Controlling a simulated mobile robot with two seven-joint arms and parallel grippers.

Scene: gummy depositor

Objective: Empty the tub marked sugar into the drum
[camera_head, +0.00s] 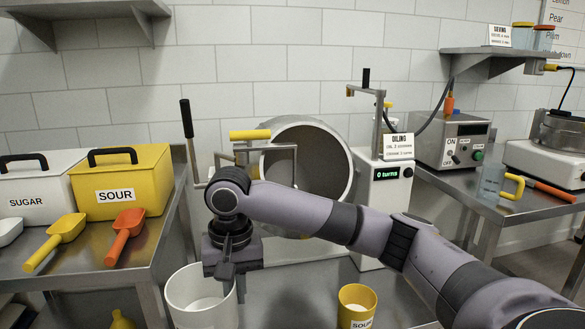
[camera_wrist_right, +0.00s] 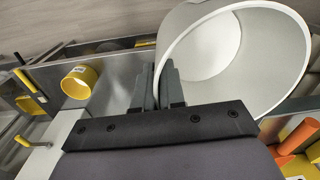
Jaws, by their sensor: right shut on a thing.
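The white tub (camera_head: 190,315) is at the lower left of the head view, mouth up, with pale contents in its bottom. Its label is not readable. My right gripper (camera_head: 228,280) is shut on the tub's right rim. The wrist view shows the fingers (camera_wrist_right: 168,85) at the tub's wall (camera_wrist_right: 200,25). I cannot tell whether the tub clears the surface below. The steel drum (camera_head: 345,150) stands behind my right arm, its round mouth open toward me and partly hidden by the arm and its frame. My left gripper is out of view.
A yellow tub marked sour (camera_head: 357,300) stands to the right, also in the wrist view (camera_wrist_right: 78,84). A white SUGAR bin (camera_head: 40,180), a yellow SOUR bin (camera_head: 120,175) and scoops (camera_head: 125,232) sit on the left table. A oiling machine (camera_head: 385,205) stands right of the drum.

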